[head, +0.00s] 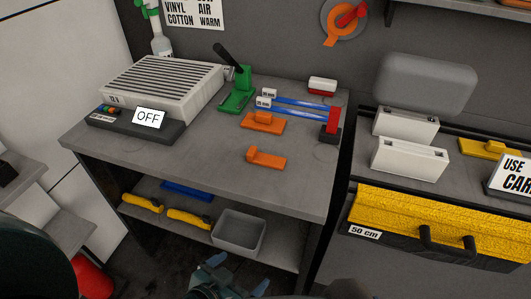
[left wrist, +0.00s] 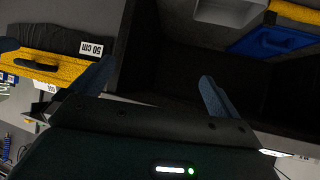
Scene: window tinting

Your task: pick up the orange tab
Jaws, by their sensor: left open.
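Two orange pieces lie on the grey workbench (head: 200,155) in the head view. The nearer orange piece (head: 266,160) is a flat plate with a raised block at its left end, by itself near the front edge. A similar orange piece (head: 263,122) lies behind it, close to the blue strips. I cannot tell which of them is the orange tab. My left gripper (head: 240,272) is open and empty, low in front of the bench and well below the orange pieces. Its spread fingers also show in the left wrist view (left wrist: 158,70), with no orange piece between them. My right gripper is not seen.
A grey bin (head: 239,232) and yellow-handled tools (head: 188,218) are on the shelf below the benchtop. A green clamp (head: 236,95) and a white slatted unit (head: 160,82) stand farther back.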

